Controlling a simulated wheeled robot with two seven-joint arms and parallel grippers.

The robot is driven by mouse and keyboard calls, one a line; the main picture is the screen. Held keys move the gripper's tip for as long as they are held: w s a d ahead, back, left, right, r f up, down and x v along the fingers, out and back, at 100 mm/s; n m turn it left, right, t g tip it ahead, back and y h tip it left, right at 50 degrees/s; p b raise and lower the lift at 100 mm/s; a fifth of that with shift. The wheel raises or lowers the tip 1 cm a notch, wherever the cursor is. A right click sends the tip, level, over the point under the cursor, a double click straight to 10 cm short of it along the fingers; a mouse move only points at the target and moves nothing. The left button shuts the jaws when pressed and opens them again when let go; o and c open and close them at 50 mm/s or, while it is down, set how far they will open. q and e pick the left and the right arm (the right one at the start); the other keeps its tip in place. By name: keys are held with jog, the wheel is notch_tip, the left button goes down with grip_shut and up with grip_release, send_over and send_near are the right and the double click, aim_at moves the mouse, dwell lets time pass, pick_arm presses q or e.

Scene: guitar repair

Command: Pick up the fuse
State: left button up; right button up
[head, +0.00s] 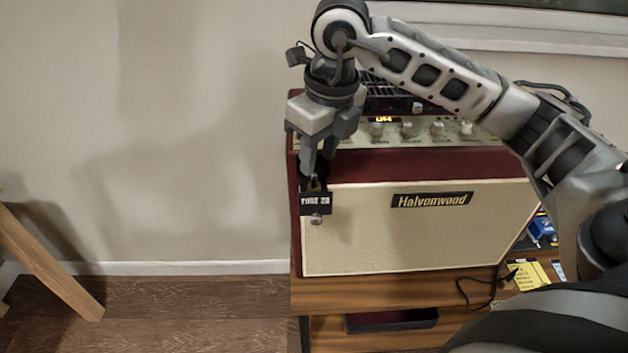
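The fuse (316,204) is a small black block with a white "FUSE 2A" label and a metal piece at its lower end. It shows in front of the upper left corner of the amplifier (420,225), which is cream and dark red. My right gripper (315,182) points down and appears shut on the top of the fuse, with the label below the fingertips. The fingertips are dark and partly merge with the fuse. Whether the fuse touches the amplifier's front cannot be told. My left gripper is not in view.
The amplifier stands on a wooden cabinet (390,291) with an open lower shelf. A dark cable (478,290) and yellow labels (532,274) lie to the right. A wooden leg (50,262) stands at the far left. The floor and wall left of the amplifier are clear.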

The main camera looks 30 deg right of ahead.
aim_at(315, 175)
jog(key=f, duration=0.2)
jog(key=w+f, duration=0.1)
jog(key=f, duration=0.1)
jog(key=shift+a+f+p, duration=0.1)
jog(key=shift+f+p, duration=0.05)
jog(key=shift+p, duration=0.15)
grip_shut()
